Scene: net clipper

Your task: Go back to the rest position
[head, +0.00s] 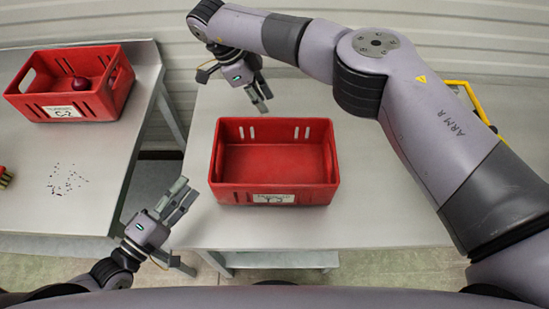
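My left gripper (187,190) is at the lower left, over the gap between the two tables and near the right table's left edge. Its two fingers look parallel with a gap between them and nothing held. My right gripper (262,102) hangs from the arm marked "ARM R", above the right table, just behind the back edge of a red crate (275,195). It shows nothing held; its finger spacing is too small to judge. The red crate stands on the right table and looks empty.
Another red crate (62,112) stands on the left table (110,185) with a dark purple round item (81,84) inside. Dark specks (66,180) lie in front of it. A yellow frame (475,100) is at the right, partly behind my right arm. The right table (330,228) has free room in front.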

